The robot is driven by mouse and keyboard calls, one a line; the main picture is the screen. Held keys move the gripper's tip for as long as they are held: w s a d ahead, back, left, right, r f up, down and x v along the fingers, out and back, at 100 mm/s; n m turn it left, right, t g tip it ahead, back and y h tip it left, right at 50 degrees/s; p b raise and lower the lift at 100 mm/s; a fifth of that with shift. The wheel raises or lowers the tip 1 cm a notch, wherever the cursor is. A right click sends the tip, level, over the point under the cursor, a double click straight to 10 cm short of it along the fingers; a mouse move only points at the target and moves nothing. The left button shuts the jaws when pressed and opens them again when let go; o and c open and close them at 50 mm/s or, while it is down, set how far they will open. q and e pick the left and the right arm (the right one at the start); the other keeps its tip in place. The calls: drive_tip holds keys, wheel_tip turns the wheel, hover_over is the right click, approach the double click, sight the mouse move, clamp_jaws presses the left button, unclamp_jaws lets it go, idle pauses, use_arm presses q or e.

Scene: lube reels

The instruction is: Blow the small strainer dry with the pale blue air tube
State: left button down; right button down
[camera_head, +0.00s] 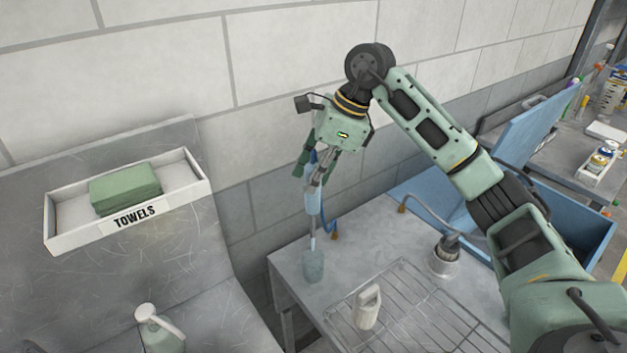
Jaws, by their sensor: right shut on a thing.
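My right gripper (318,172) is shut on the pale blue air tube (313,200), which hangs upright with its thin grey nozzle pointing down. Just below the nozzle tip, a small blue-grey cylinder (313,267) stands on the metal bench near its left edge; it looks like the small strainer, though its mesh is too small to make out. The tip is at or just above its top; I cannot tell whether they touch. A blue hose runs from the tube down behind it to the bench. My left gripper is out of view.
A wire rack (400,312) on the bench (350,238) carries a whitish handled vessel (367,308). A grey pot with a curved spout (444,258) stands behind it. A blue open bin (570,205) is at right. A towel tray (75,236) and a pump bottle (158,333) are at left.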

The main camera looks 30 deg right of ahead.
drive_tip(key=shift+r+p, duration=2.15)
drive_tip(key=shift+r, duration=1.2)
drive_tip(key=shift+f, duration=0.1)
